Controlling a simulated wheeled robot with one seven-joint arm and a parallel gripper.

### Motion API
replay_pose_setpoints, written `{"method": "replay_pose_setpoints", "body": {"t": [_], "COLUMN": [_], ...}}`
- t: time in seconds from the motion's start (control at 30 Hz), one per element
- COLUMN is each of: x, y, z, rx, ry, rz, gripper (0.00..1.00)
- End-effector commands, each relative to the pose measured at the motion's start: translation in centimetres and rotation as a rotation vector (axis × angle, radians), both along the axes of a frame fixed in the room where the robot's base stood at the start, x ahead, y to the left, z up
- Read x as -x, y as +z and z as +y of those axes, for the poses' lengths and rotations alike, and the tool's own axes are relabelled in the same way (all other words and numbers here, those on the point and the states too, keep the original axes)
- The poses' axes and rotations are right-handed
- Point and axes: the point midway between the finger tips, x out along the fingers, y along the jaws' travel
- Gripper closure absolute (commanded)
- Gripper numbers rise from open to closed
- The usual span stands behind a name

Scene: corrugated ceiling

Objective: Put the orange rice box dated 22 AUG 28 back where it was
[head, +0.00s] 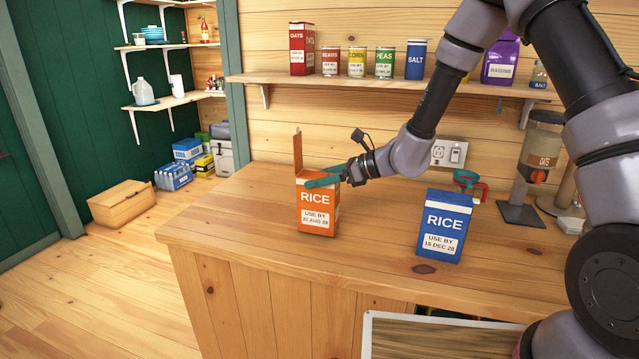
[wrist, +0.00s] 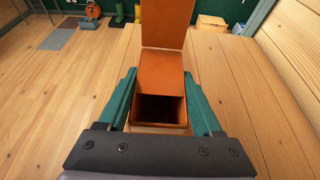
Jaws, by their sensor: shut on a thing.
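The orange rice box (head: 317,213), labelled USE BY 22 AUG 28, stands upright on the wooden counter (head: 370,232) near its left end. Its top flap is raised. In the wrist view the open orange box (wrist: 160,107) shows a dark inside, and I cannot tell what it holds. My gripper (head: 323,179) has its teal fingers on either side of the box near the top. The fingers (wrist: 163,105) also flank the box in the wrist view. A blue rice box (head: 443,228), labelled 15 DEC 28, stands to the right on the counter.
A wall shelf (head: 385,86) above the counter holds an oats box (head: 302,48), several cans and a blue salt container (head: 416,59). A dispenser (head: 533,165) stands at the right. The counter between the two rice boxes is clear.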

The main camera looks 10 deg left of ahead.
Motion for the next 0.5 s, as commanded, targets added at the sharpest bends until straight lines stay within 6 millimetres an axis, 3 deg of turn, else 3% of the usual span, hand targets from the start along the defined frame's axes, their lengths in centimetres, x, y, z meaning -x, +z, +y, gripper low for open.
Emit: {"method": "replay_pose_setpoints", "body": {"t": [0.1, 0.47, 0.5], "x": [-0.01, -0.02, -0.02], "y": [-0.9, -1.24, -1.25], "z": [0.03, 0.02, 0.0], "rx": [-0.001, -0.001, 0.0], "ry": [-0.001, -0.001, -0.001], "rz": [-0.001, -0.001, -0.001], "gripper": [1.0, 1.0, 0.22]}}
